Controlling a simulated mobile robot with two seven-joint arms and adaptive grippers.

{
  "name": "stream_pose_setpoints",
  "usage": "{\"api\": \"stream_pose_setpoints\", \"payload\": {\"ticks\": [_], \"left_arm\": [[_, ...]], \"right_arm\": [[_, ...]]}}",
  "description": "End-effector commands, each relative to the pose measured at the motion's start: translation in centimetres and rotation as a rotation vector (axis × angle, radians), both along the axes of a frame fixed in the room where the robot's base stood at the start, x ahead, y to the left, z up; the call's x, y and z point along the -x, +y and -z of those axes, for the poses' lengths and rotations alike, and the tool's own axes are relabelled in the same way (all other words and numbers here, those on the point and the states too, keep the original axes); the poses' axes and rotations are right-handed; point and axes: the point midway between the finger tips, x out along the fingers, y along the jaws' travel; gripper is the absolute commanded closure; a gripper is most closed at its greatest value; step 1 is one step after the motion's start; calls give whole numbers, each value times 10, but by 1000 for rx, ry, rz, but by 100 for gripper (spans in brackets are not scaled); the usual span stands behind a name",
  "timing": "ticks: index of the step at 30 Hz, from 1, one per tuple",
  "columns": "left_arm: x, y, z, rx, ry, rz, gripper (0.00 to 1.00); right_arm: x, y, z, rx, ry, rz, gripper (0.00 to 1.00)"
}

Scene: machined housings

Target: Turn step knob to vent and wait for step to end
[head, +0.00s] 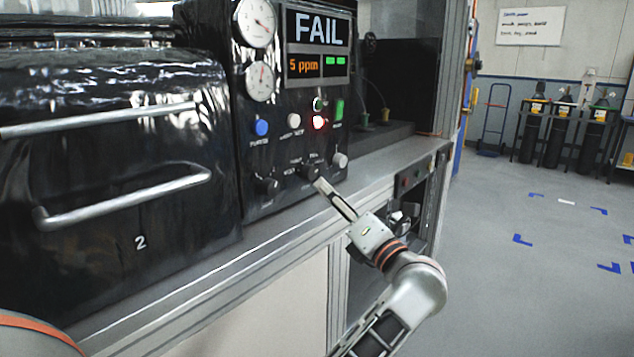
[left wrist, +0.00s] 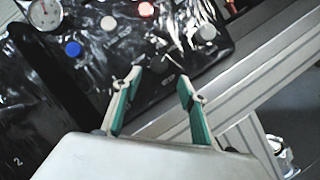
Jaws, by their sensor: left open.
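The step knob (head: 311,172) appears to be the dark knob with small labels around it, low on the black control panel (head: 252,112); its setting is too small to read. My left gripper (head: 322,187) is just in front of and slightly below this knob, close to it; I cannot tell whether they touch. In the left wrist view the gripper (left wrist: 160,77) has its two fingers apart, with nothing between them and the panel beyond. The display (head: 318,48) reads FAIL and 5 ppm. A red light (head: 319,123) is lit. My right gripper is out of view.
Another dark knob (head: 267,187) and a pale knob (head: 340,160) flank the labelled one. A blue button (head: 261,127) and two gauges are above. A door with bar handles (head: 130,195) is at left. A grey ledge (head: 225,265) runs below; floor at right is open.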

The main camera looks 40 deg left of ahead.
Motion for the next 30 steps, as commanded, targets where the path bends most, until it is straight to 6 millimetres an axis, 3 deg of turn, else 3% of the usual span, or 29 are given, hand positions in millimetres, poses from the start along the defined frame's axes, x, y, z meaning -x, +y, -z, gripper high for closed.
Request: {"api": "stream_pose_setpoints", "payload": {"ticks": [12,24,29,30], "left_arm": [[-19,54,-17,-6,0,-3,58],[-22,62,-19,-5,0,-2,58],[-22,61,-19,-5,1,-2,97],[-22,61,-19,-5,1,-2,97]], "right_arm": [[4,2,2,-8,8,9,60],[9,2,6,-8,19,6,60],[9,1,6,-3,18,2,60],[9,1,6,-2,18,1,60]]}}
